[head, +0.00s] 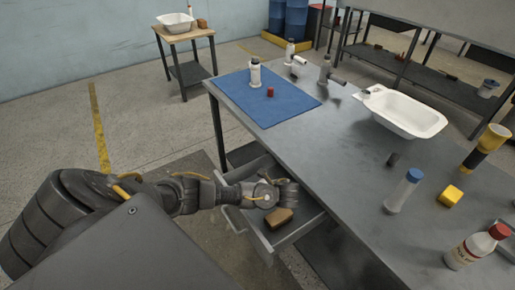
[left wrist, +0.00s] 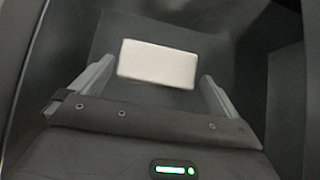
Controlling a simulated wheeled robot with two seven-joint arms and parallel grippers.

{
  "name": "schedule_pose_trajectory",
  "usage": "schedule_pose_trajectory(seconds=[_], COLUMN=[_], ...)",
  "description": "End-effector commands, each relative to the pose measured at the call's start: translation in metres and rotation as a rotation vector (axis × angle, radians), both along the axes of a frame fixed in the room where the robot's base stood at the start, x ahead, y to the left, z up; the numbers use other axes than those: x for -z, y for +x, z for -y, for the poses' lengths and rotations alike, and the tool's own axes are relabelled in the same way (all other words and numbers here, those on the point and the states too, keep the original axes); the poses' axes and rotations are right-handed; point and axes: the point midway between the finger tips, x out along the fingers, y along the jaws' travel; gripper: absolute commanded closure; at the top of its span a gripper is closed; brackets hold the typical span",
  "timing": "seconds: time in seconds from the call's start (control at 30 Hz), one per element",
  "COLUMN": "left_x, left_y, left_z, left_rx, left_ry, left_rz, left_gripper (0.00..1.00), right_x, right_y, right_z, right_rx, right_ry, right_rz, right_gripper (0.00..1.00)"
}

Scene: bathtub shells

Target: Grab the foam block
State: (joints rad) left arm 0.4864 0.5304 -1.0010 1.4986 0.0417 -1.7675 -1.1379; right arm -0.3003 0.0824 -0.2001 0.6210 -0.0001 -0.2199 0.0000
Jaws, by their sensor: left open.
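A block (head: 278,218) lies in the open drawer (head: 262,238) under the table; it looks brown in the head view. The left wrist view shows a single pale, cream-coloured block (left wrist: 159,63), and I take it for the same one, the foam block. My left gripper (head: 290,190) is over the drawer, just above and behind the block in the head view. In the left wrist view its two fingers (left wrist: 155,82) are apart, with the block ahead, between and slightly beyond the tips. No contact shows. My right gripper is not in view.
The drawer's walls and the table (head: 330,150) edge stand close around my left gripper. On the tabletop are a blue mat (head: 265,98), a white tub shell (head: 404,112), a yellow block (head: 449,195) and several bottles. A small wooden table (head: 184,34) stands at back left.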

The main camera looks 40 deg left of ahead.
Motion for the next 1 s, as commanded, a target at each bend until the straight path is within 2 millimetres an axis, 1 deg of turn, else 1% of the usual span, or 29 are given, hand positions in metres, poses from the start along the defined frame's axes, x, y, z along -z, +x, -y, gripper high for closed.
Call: schedule_pose_trajectory(seconds=[0.2, 0.3, 0.43, 0.63, 0.67, 0.87, 0.9, 1.0], left_x=[0.014, 0.025, 0.030, 0.031, 0.031, 0.030, 0.030, 0.030], left_y=[0.005, 0.007, 0.009, 0.009, 0.009, 0.009, 0.009, 0.009], left_z=[-0.026, -0.034, -0.039, -0.039, -0.039, -0.039, -0.039, -0.039], left_rx=[-0.004, -0.002, -0.001, -0.001, -0.001, -0.001, -0.001, -0.001], left_ry=[0.003, 0.001, -0.001, -0.001, -0.001, -0.001, -0.001, -0.001], left_rz=[-0.001, -0.002, -0.002, -0.001, -0.001, -0.001, -0.001, -0.001], left_gripper=[0.00, 0.00, 0.00, 0.00, 0.03, 0.29, 0.31, 0.31], right_x=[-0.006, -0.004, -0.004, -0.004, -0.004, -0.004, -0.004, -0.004], right_y=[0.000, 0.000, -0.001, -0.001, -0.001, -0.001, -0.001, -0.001], right_z=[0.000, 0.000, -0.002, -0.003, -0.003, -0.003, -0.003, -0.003], right_rx=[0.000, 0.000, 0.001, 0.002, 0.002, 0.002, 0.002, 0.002], right_ry=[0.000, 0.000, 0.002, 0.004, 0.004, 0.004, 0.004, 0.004], right_rz=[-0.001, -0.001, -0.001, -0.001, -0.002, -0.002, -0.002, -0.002], right_gripper=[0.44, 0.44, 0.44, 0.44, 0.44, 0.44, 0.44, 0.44])
